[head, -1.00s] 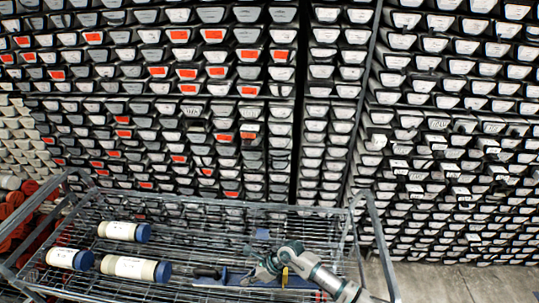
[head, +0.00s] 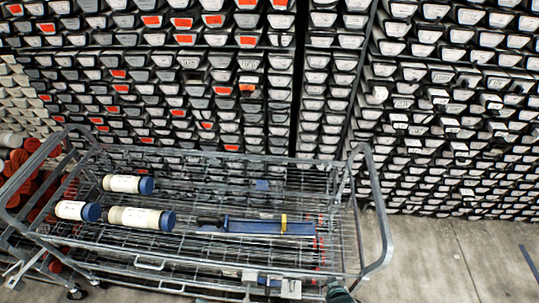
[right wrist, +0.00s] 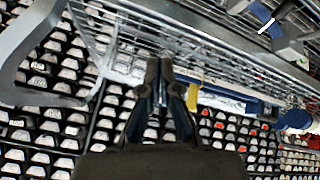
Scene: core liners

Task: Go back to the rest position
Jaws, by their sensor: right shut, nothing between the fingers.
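My right gripper (right wrist: 160,78) shows in the right wrist view, its two dark fingers shut together with nothing between them. It appears to be clear of the wire cart (head: 240,158). In the head view only a small part of my right arm shows at the bottom edge, right of centre. A long blue tool (head: 255,227) with a yellow piece lies on the cart's rack. It also shows in the right wrist view (right wrist: 228,103), to the right of the fingers. My left gripper is in neither view.
Three white cylinders with blue caps, one in front (head: 141,217), lie on the cart's left half. Metal handles (head: 378,215) stand up at the cart's ends. Shelves of labelled core liners (head: 220,90) fill the back. Bare floor (head: 450,260) shows at right.

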